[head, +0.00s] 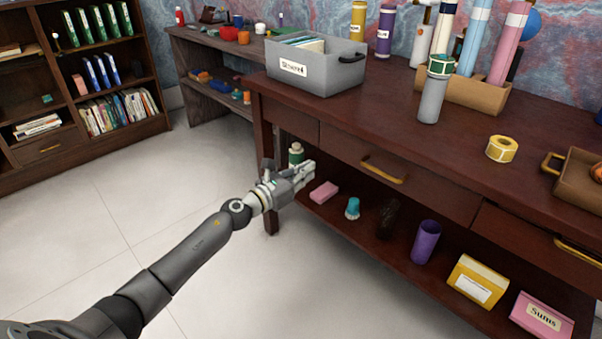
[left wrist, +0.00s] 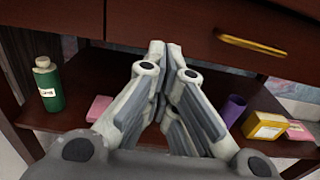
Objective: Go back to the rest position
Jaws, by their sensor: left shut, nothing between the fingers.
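My left gripper (head: 304,176) is in front of the desk's left end, near the open lower shelf and below the drawers. In the left wrist view its two fingers (left wrist: 167,85) meet at the tips, shut with nothing between them. The desk (head: 420,150) is dark reddish wood. My right gripper does not show in either view.
A green bottle (left wrist: 46,85), pink block (head: 324,192), teal brush (head: 352,208), purple cup (head: 425,242), yellow box (head: 477,281) and pink box (head: 541,315) stand on the lower shelf (head: 395,255). The tiled floor (head: 100,225) at left is clear.

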